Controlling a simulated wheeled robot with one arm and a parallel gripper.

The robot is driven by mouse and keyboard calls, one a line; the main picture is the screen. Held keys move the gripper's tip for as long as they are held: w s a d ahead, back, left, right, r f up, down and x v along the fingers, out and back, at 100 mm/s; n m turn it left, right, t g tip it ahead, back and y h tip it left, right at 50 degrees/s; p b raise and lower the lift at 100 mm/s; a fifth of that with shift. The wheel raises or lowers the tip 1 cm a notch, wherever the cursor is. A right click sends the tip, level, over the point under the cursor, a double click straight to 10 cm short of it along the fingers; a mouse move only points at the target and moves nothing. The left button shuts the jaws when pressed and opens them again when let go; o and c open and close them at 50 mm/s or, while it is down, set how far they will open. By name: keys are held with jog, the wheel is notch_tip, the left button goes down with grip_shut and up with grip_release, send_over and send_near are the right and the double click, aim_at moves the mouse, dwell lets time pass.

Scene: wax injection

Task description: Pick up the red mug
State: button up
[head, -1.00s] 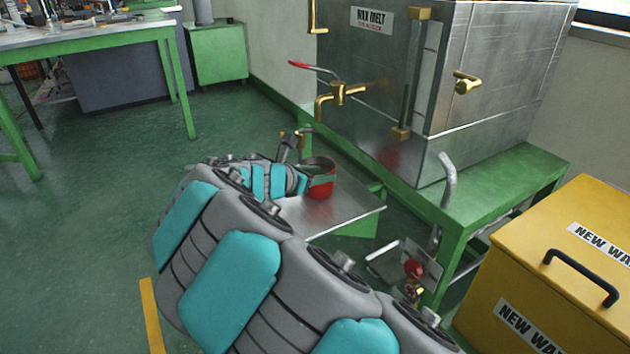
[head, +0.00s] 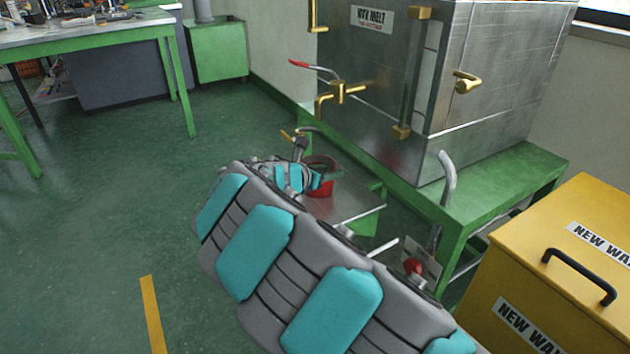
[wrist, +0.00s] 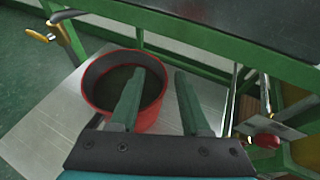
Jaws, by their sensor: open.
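The red mug (wrist: 97,101) stands upright on a metal shelf (wrist: 45,125) in the wrist view, with a dark interior. It also shows in the head view (head: 326,188), partly hidden behind my wrist. My gripper (wrist: 160,72) is open at the mug's right side. Its left finger overlaps the mug's opening and its right finger lies outside the right rim. The mug's right wall appears between the fingers in the picture. I cannot tell how far down the fingers reach. No handle is clearly visible.
A steel wax melt tank (head: 385,75) with a brass tap (head: 340,92) stands on a green bench (head: 520,175) behind the shelf. A yellow box (head: 560,260) is at right. A lever with a brass part (wrist: 40,36) stands near the mug's left. Floor at left is clear.

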grip_shut()
dwell(1.4)
